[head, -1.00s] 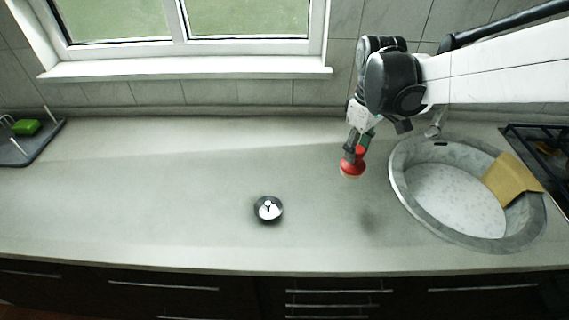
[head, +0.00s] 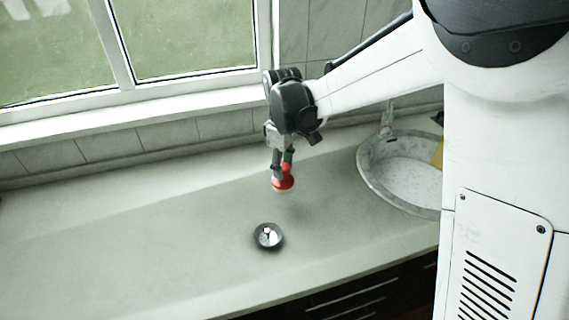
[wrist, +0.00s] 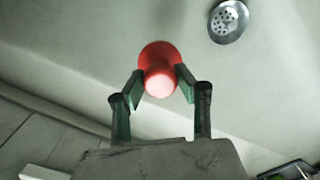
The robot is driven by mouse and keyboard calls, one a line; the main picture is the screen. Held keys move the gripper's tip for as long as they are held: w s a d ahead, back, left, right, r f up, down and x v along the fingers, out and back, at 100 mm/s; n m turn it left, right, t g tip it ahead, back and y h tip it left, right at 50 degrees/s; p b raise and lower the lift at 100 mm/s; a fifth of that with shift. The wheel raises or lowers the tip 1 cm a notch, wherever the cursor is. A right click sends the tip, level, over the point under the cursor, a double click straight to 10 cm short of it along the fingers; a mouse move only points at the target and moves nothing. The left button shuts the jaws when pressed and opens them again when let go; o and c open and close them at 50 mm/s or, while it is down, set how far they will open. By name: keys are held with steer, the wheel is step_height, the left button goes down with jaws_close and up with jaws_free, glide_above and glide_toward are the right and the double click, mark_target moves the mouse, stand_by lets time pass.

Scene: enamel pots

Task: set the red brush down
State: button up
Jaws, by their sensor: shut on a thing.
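The red brush (head: 283,182) hangs upright below my gripper (head: 284,164) in the head view, above the grey counter, with its pale bristle end facing down. It looks clear of the surface, with a faint shadow beneath. In the wrist view the red brush (wrist: 160,58) sits between the two green-padded fingers of my gripper (wrist: 161,84), which are shut on its knob. The bristles are hidden in the wrist view.
A small round metal strainer (head: 268,236) lies on the counter in front of the brush; it also shows in the wrist view (wrist: 229,21). A round sink (head: 372,178) is to the right, with a tan thing partly in view. The counter (head: 130,240) left of the brush is clear.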

steer(key=shift+w+d+f+p, duration=0.15)
steer(key=shift+w+f, duration=0.8)
steer(key=shift+f, duration=0.3)
steer(key=shift+w+d+f+p, duration=0.1)
steer(key=shift+w+f, duration=0.8)
steer(key=shift+f, duration=0.3)
steer(key=shift+w+d+f+p, duration=0.15)
steer(key=shift+w+f, duration=0.8)
steer(key=shift+f, duration=0.3)
steer(key=shift+f, duration=0.2)
steer(key=o, duration=1.2)
steer(key=shift+c, duration=0.2)
steer(key=shift+r, duration=0.15)
